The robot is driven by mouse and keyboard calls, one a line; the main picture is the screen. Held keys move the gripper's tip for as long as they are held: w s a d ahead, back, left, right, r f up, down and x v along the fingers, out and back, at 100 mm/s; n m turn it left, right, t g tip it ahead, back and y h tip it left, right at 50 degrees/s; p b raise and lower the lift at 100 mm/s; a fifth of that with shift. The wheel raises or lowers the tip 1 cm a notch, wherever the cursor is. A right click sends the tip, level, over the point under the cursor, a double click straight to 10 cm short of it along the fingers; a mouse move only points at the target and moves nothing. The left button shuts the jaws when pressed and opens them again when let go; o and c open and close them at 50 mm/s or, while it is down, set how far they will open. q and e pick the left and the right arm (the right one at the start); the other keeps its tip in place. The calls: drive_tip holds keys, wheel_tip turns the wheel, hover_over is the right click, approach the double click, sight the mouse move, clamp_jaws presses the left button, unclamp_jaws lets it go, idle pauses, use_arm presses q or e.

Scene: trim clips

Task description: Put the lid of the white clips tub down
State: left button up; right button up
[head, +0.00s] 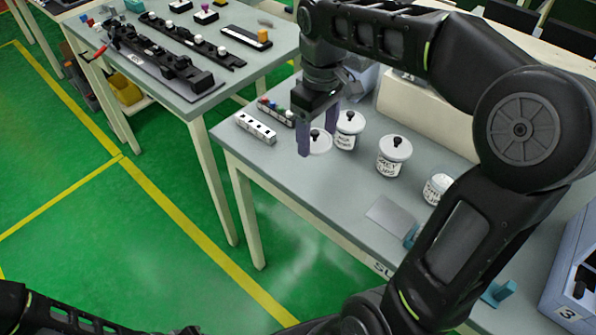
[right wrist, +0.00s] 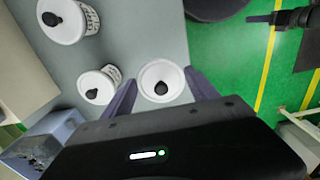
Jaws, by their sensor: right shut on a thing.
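A round white lid with a black knob (head: 319,146) is between the fingers of my right gripper (head: 318,134), over the table's left part. In the right wrist view the lid (right wrist: 161,72) shows between the two purple-grey fingers, which are shut on it. I cannot tell whether its rim touches the table. An open tub (head: 434,190) with white contents and a partly hidden label stands to the right on the same table; it looks to be the white clips tub. Only dark links of my left arm show at the lower left.
Two lidded tubs stand to the right of the held lid: one close by (head: 348,133), one labelled grey clips (head: 393,158). A white block with holes (head: 256,127) and a strip of coloured pieces (head: 275,111) lie left. A grey plate (head: 390,216) lies near the front edge.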

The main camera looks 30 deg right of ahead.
hover_over(315, 176)
drive_tip(key=shift+f, duration=3.1)
drive_tip(key=shift+f, duration=1.9)
drive_tip(key=shift+f, duration=0.1)
drive_tip(key=o, duration=1.3)
wheel_tip(315, 176, up, 12)
drive_tip(key=shift+r, duration=0.2)
